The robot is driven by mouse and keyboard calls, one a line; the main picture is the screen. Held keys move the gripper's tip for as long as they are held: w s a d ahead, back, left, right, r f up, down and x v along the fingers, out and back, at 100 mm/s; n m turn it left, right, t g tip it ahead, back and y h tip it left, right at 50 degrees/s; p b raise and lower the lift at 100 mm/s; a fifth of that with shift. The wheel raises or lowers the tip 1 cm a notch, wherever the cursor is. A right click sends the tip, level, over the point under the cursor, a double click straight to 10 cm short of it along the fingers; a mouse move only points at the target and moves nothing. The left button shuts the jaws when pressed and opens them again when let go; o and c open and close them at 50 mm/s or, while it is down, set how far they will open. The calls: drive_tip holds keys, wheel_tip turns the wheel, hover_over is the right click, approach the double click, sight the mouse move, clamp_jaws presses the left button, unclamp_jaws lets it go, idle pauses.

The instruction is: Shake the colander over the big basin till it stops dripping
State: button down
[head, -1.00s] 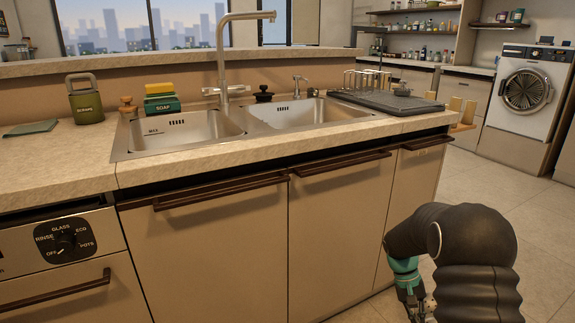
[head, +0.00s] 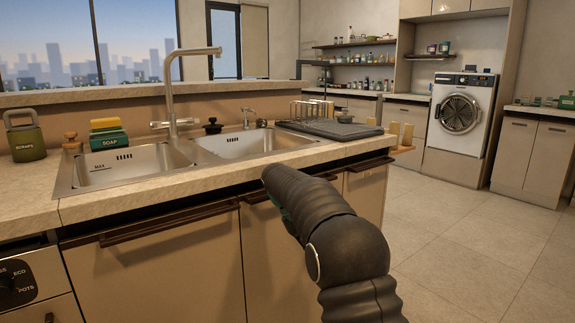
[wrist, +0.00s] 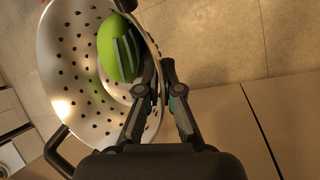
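The metal colander (wrist: 75,80) shows in the wrist view, tilted, with a dark handle (wrist: 57,152) at lower left. A smooth green object (wrist: 116,50) lies in it. My gripper (wrist: 159,75) has its fingertips closed together at the colander's right rim. In the head view my dark arm hides the gripper and colander. The sink has a left basin (head: 130,168) marked MAX and a right basin (head: 238,147); the left looks larger. In the wrist view the colander is above floor tiles beside a cabinet front, not over a basin. Drips cannot be made out.
A tall faucet (head: 172,100) rises behind the basins. A soap box with sponge (head: 107,135) and a scraps bin (head: 25,135) stand at left. A dark drying mat (head: 335,130) with a rack lies right of the sink. The floor at right (head: 470,230) is clear.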

drive_tip(key=s+a+r+n+t+y, duration=0.1)
drive_tip(key=s+r+n+t+y, duration=0.1)
drive_tip(key=r+n, duration=0.6)
drive_tip(key=s+a+r+n+t+y, duration=0.2)
drive_tip(key=s+r+n+t, duration=0.2)
drive_tip(key=r+n, duration=0.4)
drive_tip(key=s+a+r+n+t+y, duration=0.2)
drive_tip(key=r+n, duration=0.7)
drive_tip(key=r, duration=0.9)
drive_tip(key=shift+s+r+t, duration=0.2)
drive_tip(key=shift+s+t, duration=0.4)
drive_tip(key=shift+a, duration=0.15)
